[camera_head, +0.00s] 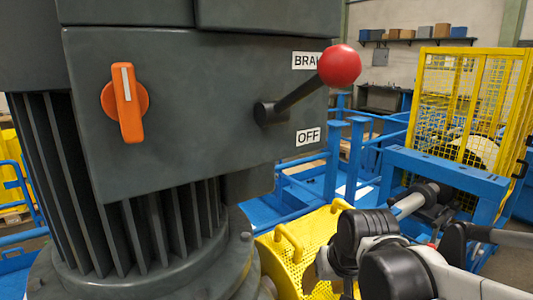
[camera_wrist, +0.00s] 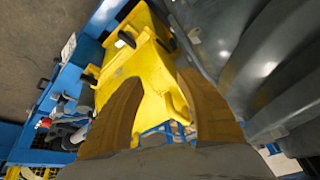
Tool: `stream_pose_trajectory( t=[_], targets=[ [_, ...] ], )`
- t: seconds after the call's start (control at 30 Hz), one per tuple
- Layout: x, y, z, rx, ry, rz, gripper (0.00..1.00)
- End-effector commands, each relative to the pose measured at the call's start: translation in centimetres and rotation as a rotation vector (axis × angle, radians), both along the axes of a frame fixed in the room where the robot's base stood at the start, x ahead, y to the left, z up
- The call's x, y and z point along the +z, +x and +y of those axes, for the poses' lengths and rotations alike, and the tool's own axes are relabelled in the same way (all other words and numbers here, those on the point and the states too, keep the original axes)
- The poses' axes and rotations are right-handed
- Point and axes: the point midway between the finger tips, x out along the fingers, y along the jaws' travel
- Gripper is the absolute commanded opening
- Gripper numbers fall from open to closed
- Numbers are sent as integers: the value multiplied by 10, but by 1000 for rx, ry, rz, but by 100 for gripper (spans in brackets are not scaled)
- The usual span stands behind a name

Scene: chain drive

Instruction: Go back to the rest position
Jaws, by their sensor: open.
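My gripper (camera_wrist: 162,77) shows in the wrist view with its two brownish fingers spread apart and nothing between them. Beyond the fingers is a yellow guard (camera_wrist: 150,60). In the head view my arm is folded at the lower right, and its black joints and pale links stand in front of the yellow perforated guard (camera_head: 287,262). The gripper's fingertips cannot be made out there. The arm is below and apart from the red-knobbed lever (camera_head: 300,91), which points up and right toward the partly covered brake label. The task names no object.
A dark grey motor housing (camera_head: 200,100) with an orange rotary switch (camera_head: 126,102), its handle upright, fills the left. An OFF label (camera_head: 308,136) sits below the lever. Blue frame beams (camera_head: 445,172) and a yellow mesh fence (camera_head: 460,95) stand at the right.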

Motion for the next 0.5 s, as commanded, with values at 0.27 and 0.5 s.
stream_pose_trajectory(
  t=[0.27, 0.5],
  targets=[
    [4, -39, -24, -27, -18, -61, 43],
    [-4, -88, -50, -61, -47, -137, 43]
  ],
)
